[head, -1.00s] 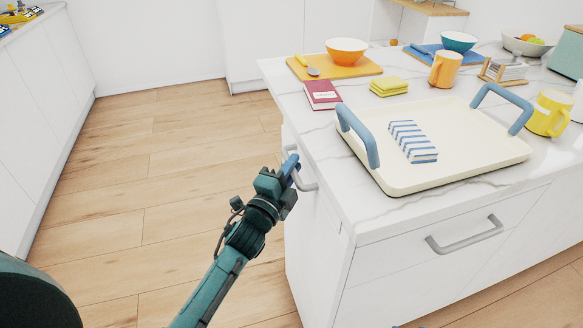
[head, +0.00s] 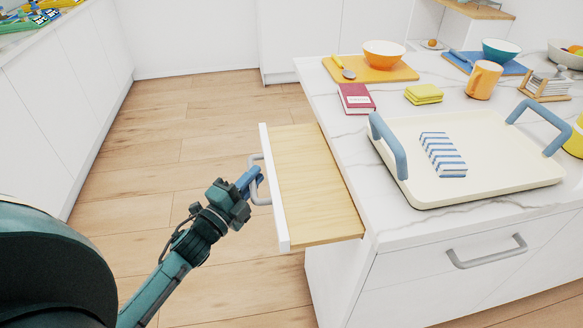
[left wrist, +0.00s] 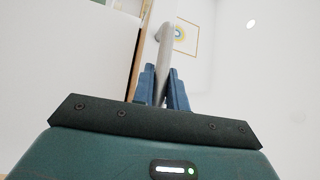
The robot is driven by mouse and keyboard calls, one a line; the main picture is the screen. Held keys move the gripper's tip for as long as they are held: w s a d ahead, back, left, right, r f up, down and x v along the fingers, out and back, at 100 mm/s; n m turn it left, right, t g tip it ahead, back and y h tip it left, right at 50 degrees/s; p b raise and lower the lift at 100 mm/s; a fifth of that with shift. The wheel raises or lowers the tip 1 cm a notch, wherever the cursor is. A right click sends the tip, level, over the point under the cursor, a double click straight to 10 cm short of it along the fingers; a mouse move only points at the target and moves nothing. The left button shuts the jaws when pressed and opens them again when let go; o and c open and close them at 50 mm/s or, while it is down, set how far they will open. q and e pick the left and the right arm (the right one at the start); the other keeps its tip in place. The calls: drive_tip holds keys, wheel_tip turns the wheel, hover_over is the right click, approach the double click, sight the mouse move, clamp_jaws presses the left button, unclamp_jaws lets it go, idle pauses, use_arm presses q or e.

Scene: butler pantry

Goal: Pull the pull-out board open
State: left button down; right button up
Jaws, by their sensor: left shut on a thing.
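The pull-out board (head: 310,184) is a light wooden board with a white front edge. In the head view it sticks out to the left from under the marble counter. Its grey bar handle (head: 259,180) is on the white front. My left gripper (head: 248,181) is shut on this handle at the board's outer side. In the left wrist view the blue fingers (left wrist: 162,88) stand on either side of the grey handle (left wrist: 163,50), with the board's edge to the left. My right gripper is not in view.
The marble counter (head: 400,225) holds a cream tray (head: 500,165) with blue handles and a striped cloth. A red book (head: 356,98), yellow cloths (head: 423,94) and an orange board (head: 400,71) with a bowl stand behind. The wooden floor (head: 150,130) to the left is clear.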

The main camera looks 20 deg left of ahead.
use_arm(q)
drive_tip(key=s+a, duration=0.7)
drive_tip(key=a, duration=0.4)
drive_tip(key=shift+s+a+p, duration=0.2)
drive_tip(key=shift+s+p, duration=0.1)
drive_tip(key=shift+p, duration=0.05)
drive_tip(key=c, duration=1.7)
unclamp_jaws()
drive_tip(key=b+v, duration=0.1)
drive_tip(key=v, duration=1.2)
drive_tip(key=shift+s, duration=0.1)
